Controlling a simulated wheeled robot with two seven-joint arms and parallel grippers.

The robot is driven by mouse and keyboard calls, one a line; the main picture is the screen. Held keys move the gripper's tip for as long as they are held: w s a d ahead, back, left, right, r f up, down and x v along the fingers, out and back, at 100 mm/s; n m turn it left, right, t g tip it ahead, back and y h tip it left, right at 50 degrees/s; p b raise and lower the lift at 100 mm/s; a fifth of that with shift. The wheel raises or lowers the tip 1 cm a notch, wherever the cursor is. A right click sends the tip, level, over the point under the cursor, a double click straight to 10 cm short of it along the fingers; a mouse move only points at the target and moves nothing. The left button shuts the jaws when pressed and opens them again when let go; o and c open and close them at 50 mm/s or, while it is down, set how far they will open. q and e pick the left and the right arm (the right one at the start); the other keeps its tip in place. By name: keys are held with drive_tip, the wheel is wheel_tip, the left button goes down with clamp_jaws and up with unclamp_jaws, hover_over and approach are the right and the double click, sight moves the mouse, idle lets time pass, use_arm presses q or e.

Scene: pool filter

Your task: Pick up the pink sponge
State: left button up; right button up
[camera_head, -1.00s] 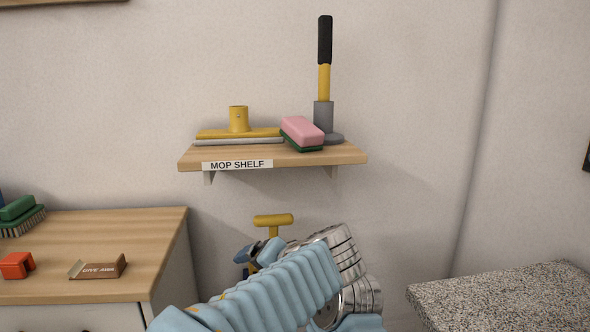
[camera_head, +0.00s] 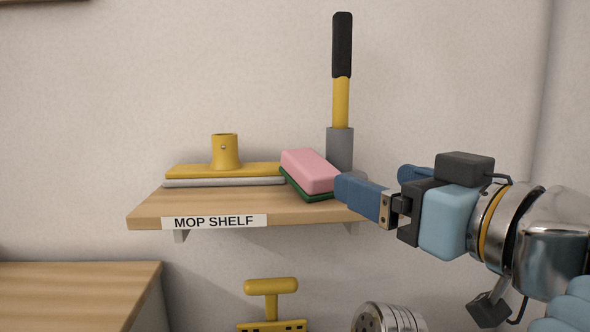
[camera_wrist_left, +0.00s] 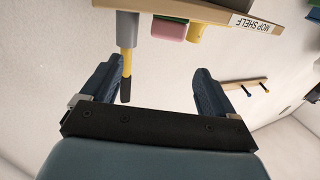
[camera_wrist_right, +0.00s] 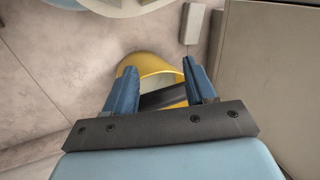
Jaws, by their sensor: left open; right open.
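The pink sponge (camera_head: 311,171), with a green underside, lies on the wooden mop shelf (camera_head: 150,213) near its right end. My left gripper (camera_head: 370,181) is open and empty at the shelf's right end, just right of the sponge; its near fingertip is close to the sponge's right end in the picture. In the left wrist view the sponge (camera_wrist_left: 168,29) lies beyond the open fingers (camera_wrist_left: 158,68), apart from them. My right gripper (camera_wrist_right: 158,70) is open and empty, seen only in its own wrist view, over a yellow bucket-like thing (camera_wrist_right: 150,62).
An upright tool with a grey base, yellow shaft and black grip (camera_head: 342,50) stands behind the sponge. A yellow squeegee head (camera_head: 225,168) lies left of it. A wooden counter (camera_head: 75,290) is lower left, and a yellow handle (camera_head: 270,286) shows below the shelf.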

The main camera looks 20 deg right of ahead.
use_arm(q)
approach(316, 164)
drive_tip(key=w, duration=0.4)
drive_tip(key=shift+w+d+r, duration=0.1)
drive_tip(key=shift+w, duration=0.15)
drive_tip(key=w, duration=0.2)
drive_tip(key=w+a+p, duration=0.1)
drive_tip(key=w, duration=0.2)
drive_tip(key=shift+w+a, duration=0.2)
drive_tip(key=shift+w, duration=0.1)
drive_tip(key=shift+c, duration=0.4)
drive_tip(key=c, duration=1)
drive_tip(key=shift+c, duration=0.2)
wheel_tip(316, 164, up, 10)
drive_tip(key=p, duration=0.5)
drive_tip(key=shift+s, duration=0.1)
